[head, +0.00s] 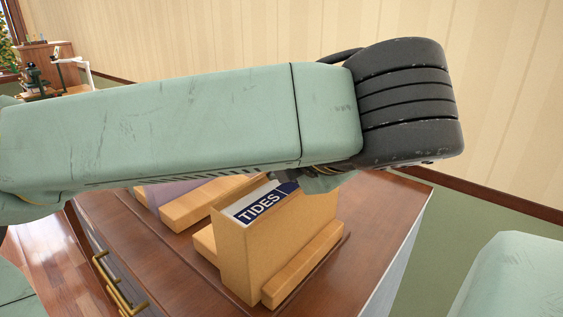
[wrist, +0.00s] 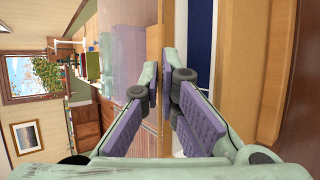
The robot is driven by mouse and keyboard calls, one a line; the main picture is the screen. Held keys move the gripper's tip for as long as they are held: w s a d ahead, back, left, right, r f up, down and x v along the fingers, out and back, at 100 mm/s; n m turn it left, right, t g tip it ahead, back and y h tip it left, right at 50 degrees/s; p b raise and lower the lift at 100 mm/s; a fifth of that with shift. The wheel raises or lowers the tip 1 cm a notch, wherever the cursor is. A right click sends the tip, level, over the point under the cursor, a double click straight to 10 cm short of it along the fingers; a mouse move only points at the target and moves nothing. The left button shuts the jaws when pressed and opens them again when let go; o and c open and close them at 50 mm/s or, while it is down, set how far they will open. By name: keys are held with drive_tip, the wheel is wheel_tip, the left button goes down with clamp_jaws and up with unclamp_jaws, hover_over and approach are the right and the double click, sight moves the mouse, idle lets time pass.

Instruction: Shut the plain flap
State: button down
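A tan upright box (head: 285,237) stands on the cabinet, with a dark blue and white "TIDES" panel (head: 262,204) at its top. In the wrist view, the blue panel (wrist: 200,40) and a tan board (wrist: 235,60) are right of my fingertips. I cannot tell which piece is the plain flap; my arm hides part of the box top. My gripper (wrist: 160,70) has its fingertips close together, with a narrow gap between them. No held object shows. In the head view, my gripper is mostly hidden behind my arm, close to the box's far top edge.
The brown cabinet top (head: 375,222) has free room right of the box. A tan bar (head: 305,265) lies along the box, and another tan block (head: 200,205) lies behind it. Brass handles (head: 118,285) stick out at the cabinet front. A wall stands behind.

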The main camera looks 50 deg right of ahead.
drive_tip(key=c, duration=2.3)
unclamp_jaws()
drive_tip(key=o, duration=0.5)
drive_tip(key=shift+c, duration=0.2)
